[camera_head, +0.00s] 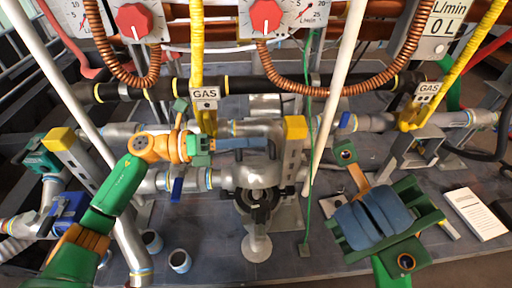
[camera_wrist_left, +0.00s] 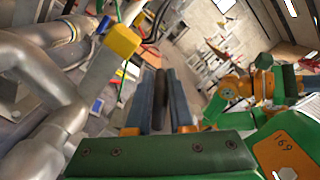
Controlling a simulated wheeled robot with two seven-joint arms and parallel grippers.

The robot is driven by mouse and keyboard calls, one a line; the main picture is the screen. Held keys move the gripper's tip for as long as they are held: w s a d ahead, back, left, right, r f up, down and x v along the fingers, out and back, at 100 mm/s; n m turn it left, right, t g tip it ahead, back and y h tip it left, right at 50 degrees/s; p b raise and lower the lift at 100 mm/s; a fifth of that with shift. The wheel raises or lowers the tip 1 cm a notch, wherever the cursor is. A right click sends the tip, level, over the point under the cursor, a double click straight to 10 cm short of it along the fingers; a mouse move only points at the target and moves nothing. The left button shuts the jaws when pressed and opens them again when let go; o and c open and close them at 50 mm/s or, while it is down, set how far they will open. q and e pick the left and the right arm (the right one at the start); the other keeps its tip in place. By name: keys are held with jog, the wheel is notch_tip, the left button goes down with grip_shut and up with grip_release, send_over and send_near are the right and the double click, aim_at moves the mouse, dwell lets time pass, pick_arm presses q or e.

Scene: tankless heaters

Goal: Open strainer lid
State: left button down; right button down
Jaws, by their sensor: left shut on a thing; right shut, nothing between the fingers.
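The metal strainer body (camera_head: 252,176) sits in the pipe run at the centre of the head view, with a dark round fitting (camera_head: 258,199) low on its front. I cannot make out its lid clearly. My left gripper (camera_head: 243,143) reaches in from the left, its blue fingers lying above the strainer body, left of a yellow-topped post. In the left wrist view its fingers (camera_wrist_left: 158,100) are closed around a thin dark piece, whose identity is unclear. My right gripper (camera_head: 373,222) is shut and empty, to the right of the strainer and apart from it.
The yellow-topped post (camera_head: 294,128) stands close right of my left fingers; it also shows in the left wrist view (camera_wrist_left: 122,40). A white pole (camera_head: 337,95) and a thin green cable (camera_head: 308,150) run between my grippers.

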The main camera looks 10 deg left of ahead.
jog(key=s+a+f+m+t+h, duration=0.1)
jog(key=s+a+f+t+h, duration=0.2)
jog(key=a+t+h, duration=0.3)
jog(key=m+t+h, duration=0.9)
jog(key=t+h, duration=0.2)
jog(key=t, duration=1.1)
send_near(257, 162)
jog(key=x, duration=0.2)
jog(key=w+x, duration=0.1)
jog(key=x, duration=0.2)
jog(key=r+x, duration=0.1)
jog(key=x, duration=0.1)
jog(key=shift+w+a+f, duration=0.15)
jog(key=shift+w+a, duration=0.05)
jog(key=shift+w, duration=0.05)
